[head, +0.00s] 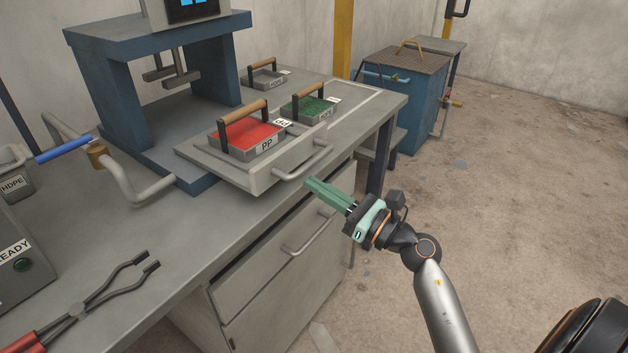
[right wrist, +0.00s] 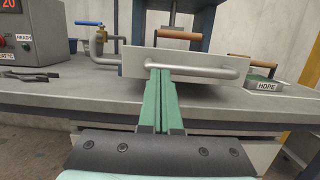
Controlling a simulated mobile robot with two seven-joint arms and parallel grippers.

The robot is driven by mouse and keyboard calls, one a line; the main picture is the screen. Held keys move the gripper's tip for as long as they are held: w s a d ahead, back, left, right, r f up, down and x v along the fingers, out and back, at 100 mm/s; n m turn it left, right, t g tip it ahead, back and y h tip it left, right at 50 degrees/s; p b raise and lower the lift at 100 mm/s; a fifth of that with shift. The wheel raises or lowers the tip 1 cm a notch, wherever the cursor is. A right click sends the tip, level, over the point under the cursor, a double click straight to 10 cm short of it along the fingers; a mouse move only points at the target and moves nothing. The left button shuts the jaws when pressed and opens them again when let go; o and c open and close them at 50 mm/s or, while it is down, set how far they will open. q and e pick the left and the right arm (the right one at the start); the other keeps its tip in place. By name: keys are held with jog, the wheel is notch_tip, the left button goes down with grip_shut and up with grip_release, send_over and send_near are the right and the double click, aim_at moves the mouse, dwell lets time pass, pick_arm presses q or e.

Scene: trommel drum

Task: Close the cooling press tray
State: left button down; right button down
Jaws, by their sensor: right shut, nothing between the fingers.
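The cooling press tray (head: 262,178) is a grey drawer-like tray sticking out from the blue press (head: 104,101) over the workbench edge. Its curved metal handle (head: 304,163) is on the front face. The handle also shows in the right wrist view (right wrist: 212,73), across the fingertips. A box of red material labelled PP (head: 262,147), with a wooden handle, sits on or just behind the tray. My right gripper (head: 309,184), with green fingers, is shut and empty, just in front of the handle. I cannot tell whether it touches. My left gripper is not in view.
A box of green material (head: 318,118) and a smaller grey box (head: 264,78) stand farther back on the bench. Tongs (head: 85,310) lie at front left. Drawers with a handle (head: 308,236) are below the bench.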

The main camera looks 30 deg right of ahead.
jog(key=shift+w+a+r, duration=0.1)
jog(key=shift+w+a, duration=0.15)
jog(key=shift+w, duration=0.3)
